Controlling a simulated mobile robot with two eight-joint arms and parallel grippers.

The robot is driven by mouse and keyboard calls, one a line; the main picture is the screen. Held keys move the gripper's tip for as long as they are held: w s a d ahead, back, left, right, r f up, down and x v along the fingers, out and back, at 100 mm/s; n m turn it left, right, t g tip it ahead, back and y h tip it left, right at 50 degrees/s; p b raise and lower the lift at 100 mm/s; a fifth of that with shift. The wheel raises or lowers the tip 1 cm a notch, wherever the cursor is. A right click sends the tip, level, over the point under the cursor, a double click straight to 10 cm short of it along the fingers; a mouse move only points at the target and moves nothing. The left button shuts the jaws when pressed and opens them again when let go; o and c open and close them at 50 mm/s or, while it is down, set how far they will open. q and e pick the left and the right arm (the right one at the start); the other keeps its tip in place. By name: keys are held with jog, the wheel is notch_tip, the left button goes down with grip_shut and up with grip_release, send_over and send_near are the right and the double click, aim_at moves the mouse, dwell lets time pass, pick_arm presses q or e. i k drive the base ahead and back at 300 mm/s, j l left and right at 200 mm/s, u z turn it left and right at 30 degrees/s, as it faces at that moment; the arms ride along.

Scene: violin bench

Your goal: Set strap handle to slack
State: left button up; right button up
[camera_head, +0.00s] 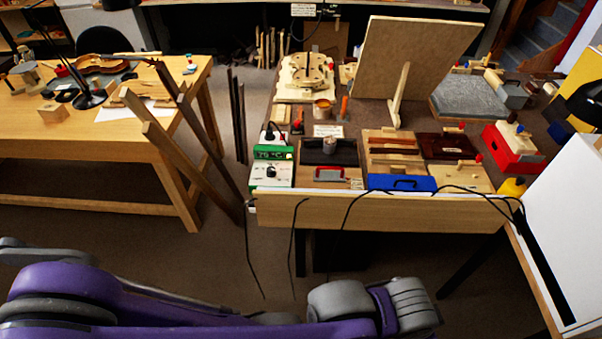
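I cannot tell for certain which part is the strap handle. A metal bracket with a red bar (331,174) sits at the front of the workbench. A violin body (307,69) rests on a pale board at the back left of the bench. Whether any strap is tight or slack is too small to see. My purple and grey arm crosses the bottom of the view, well short of the bench. No gripper fingers show.
The workbench front edge (380,210) has dark cables hanging over it. A green and white device (271,167) stands at its left end. A tilted panel (418,60) rises behind. A red box (512,150) is at the right. Wooden bars lean by the left table (60,135).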

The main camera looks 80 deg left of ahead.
aim_at(321, 176)
jog(key=u, duration=2.5)
jog(key=i+u, duration=0.15)
jog(key=u, duration=0.25)
jog(key=i+l+u, duration=0.15)
jog(key=u, duration=0.2)
jog(key=i+l+u, duration=0.15)
jog(key=u, duration=0.25)
